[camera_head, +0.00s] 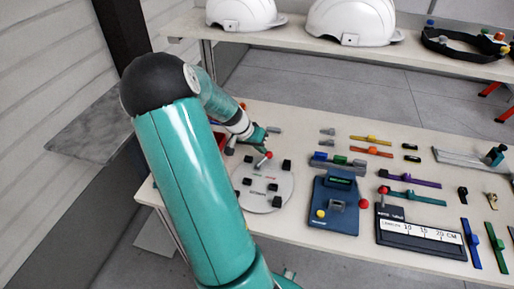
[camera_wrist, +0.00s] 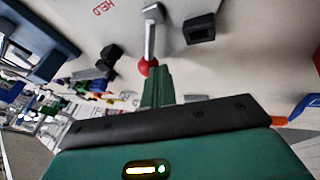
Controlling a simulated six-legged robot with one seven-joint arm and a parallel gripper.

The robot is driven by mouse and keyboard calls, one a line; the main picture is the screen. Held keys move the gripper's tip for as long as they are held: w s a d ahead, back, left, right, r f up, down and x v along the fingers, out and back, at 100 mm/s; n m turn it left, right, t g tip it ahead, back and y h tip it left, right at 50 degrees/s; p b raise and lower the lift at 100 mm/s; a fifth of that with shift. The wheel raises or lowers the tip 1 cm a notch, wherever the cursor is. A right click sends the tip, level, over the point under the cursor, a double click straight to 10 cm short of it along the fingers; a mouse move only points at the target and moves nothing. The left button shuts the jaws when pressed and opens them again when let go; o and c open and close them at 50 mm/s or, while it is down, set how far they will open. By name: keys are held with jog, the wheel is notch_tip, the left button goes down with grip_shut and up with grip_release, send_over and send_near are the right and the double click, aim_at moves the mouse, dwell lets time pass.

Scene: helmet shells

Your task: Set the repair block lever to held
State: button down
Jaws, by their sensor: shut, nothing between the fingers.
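The repair block is a round pale plate (camera_head: 262,190) on the table, with several black blocks on it. Its lever (camera_wrist: 151,32) is a metal arm with a red ball knob (camera_wrist: 147,67); the knob also shows in the head view (camera_head: 268,155). Red lettering "HELD" (camera_wrist: 98,5) is on the plate, left of the lever in the wrist view. My gripper (camera_wrist: 160,72) is shut and empty, its fingertips right beside the red knob. I cannot tell whether they touch. In the head view my gripper (camera_head: 259,136) is above the plate's far edge.
A blue device (camera_head: 333,212) with a yellow button and a black length gauge (camera_head: 420,236) lie to the right. Colored straps (camera_head: 410,179) and small parts cover the table's right side. White helmet shells (camera_head: 350,20) stand on the shelf behind. A black block (camera_wrist: 201,28) sits right of the lever.

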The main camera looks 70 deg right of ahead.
jog(key=m, duration=0.1)
jog(key=s+m+g+y, duration=0.1)
jog(key=m, duration=0.1)
jog(key=shift+s+y, duration=0.25)
jog(key=shift+y, duration=0.05)
jog(key=shift+s+a+m+y, duration=0.1)
jog(key=shift+s+m+y, duration=0.15)
jog(key=shift+m, duration=0.45)
jog(key=shift+s+m+y, duration=0.15)
jog(key=shift+m+y, duration=0.1)
jog(key=shift+m, duration=0.45)
jog(key=shift+r, duration=0.1)
